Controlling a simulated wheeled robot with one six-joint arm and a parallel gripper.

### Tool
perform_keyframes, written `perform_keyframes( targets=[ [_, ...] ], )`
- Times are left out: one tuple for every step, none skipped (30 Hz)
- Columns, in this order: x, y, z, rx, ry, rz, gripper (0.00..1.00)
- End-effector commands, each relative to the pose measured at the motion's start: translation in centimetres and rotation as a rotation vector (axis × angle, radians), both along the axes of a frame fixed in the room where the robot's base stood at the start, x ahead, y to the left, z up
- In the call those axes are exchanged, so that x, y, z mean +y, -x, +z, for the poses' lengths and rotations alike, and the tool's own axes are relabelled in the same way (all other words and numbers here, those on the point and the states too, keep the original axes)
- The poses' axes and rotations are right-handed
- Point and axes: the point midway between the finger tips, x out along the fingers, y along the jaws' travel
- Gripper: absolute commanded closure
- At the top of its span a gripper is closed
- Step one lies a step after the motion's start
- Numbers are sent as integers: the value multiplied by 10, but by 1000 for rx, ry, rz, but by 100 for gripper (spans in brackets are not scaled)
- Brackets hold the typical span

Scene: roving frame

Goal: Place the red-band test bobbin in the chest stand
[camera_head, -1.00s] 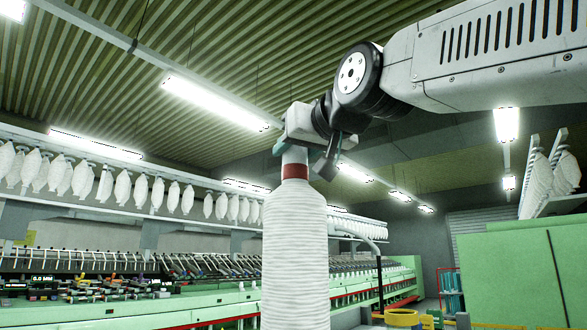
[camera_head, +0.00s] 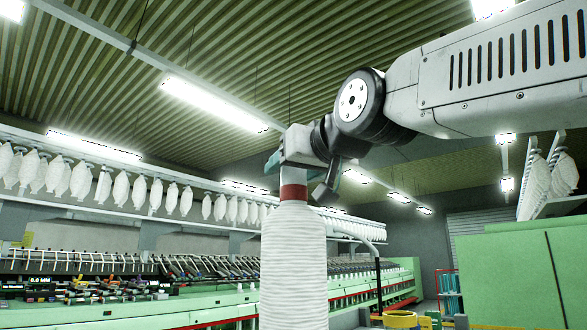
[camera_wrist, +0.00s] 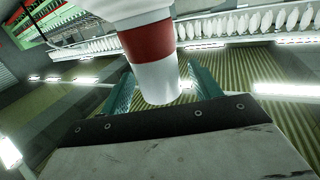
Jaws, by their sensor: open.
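The red-band test bobbin (camera_head: 294,265) stands upright in the head view, a tall white wound body with a dark red band near its top and a bare white tube end above. Its lower end is cut off by the frame edge. My gripper (camera_head: 291,163) is at its top end, with the open jaws on either side of the white tube. In the wrist view, the teal fingers (camera_wrist: 161,88) flank the tube end of the bobbin (camera_wrist: 148,42), seemingly with small gaps. The chest stand is not in view.
A green spinning machine (camera_head: 200,308) runs along the left and back, with rows of white hanging bobbins (camera_head: 120,188) above. A large green cabinet (camera_head: 520,265) stands at right. Yellow round items (camera_head: 400,319) show at the bottom right.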

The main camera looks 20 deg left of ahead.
Motion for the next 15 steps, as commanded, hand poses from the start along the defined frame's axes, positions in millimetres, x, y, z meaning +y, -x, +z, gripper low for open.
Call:
perform_keyframes(
  targets=[
    [0,0,1,0,0,0,37],
    [0,0,3,0,0,0,37],
    [-3,2,3,0,0,0,37],
    [-6,5,4,-1,-1,0,37],
    [-9,7,4,-1,-1,0,37],
    [-14,11,4,-1,-1,0,37],
    [-18,15,5,-1,-2,0,37],
    [-23,19,5,-1,-2,0,37],
    [-30,25,6,-1,-2,0,37],
    [-35,29,6,-1,-2,0,37],
    [-41,33,6,-1,-2,0,37],
    [-48,39,7,-2,-2,0,37],
    [-53,43,7,-2,-2,0,37],
    [-58,47,7,-2,-2,0,37],
    [-64,52,8,-2,-2,0,37]
  ],
)
